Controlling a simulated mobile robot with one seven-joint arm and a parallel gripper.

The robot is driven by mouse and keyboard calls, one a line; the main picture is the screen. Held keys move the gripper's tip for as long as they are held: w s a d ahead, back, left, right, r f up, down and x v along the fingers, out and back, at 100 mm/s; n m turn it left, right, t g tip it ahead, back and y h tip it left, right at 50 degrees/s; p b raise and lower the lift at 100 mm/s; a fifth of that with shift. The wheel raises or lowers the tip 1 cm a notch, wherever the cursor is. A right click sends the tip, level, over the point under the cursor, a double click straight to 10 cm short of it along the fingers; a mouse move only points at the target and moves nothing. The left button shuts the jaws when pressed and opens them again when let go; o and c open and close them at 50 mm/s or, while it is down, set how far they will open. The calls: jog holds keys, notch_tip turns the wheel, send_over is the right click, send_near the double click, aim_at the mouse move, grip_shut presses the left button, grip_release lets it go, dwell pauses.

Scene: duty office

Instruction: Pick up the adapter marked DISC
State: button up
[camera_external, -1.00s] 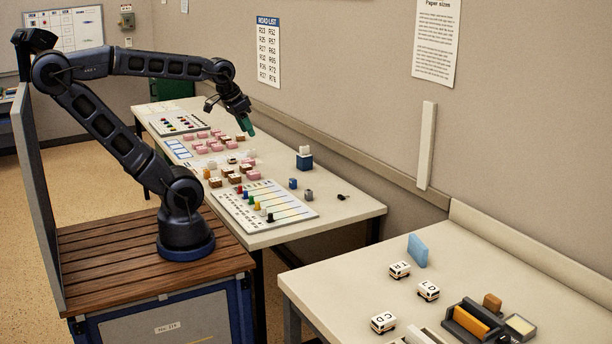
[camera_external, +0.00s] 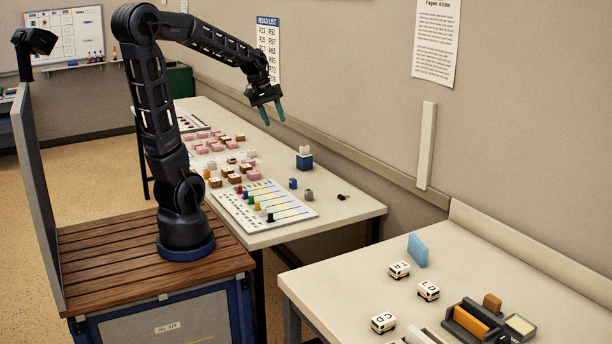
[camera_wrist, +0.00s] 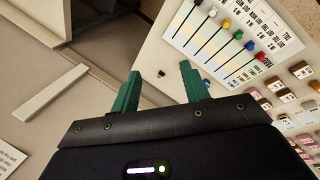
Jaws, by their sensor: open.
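No DISC marking can be read in either view, so I cannot tell which thing is the adapter. A small black piece (camera_external: 343,197) lies near the right end of the long table; a small dark piece (camera_wrist: 161,74) shows between my fingertips in the wrist view. A grey piece (camera_external: 308,195) and a small blue block (camera_external: 293,183) stand to its left. My gripper (camera_external: 273,112) has green fingers and is open and empty, high above the table by the wall. It also shows open in the wrist view (camera_wrist: 161,71).
A slotted board with coloured knobs (camera_external: 264,206) lies on the long table (camera_external: 345,212), beside pink and brown blocks (camera_external: 238,177). A blue holder (camera_external: 304,162) stands near the wall. A nearer table (camera_external: 350,272) carries lettered white blocks (camera_external: 399,270). The long table's right end is mostly clear.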

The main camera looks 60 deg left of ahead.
jog(key=w+a+f+n+t+h, duration=0.1)
jog(key=w+a+f+n, duration=0.25)
jog(key=a, duration=0.45)
jog(key=w+a+f+n+h, duration=0.1)
jog(key=w+a+f+n, duration=0.2)
jog(key=a, duration=0.5)
jog(key=n+t+y, duration=0.4)
jog(key=n+t, duration=0.5)
jog(key=n, duration=1.1)
send_over(212, 169)
jog(key=s+a, duration=0.1)
jog(key=s, duration=0.9)
jog(key=f, duration=2.8)
jog(key=shift+w+a+f, duration=0.2)
jog(key=shift+w+f, duration=0.05)
jog(key=shift+f, duration=0.1)
jog(key=shift+a+f+t, duration=0.1)
jog(key=shift+t, duration=0.2)
jog(key=x, duration=0.5)
jog(key=shift+x, duration=2.8)
grip_shut()
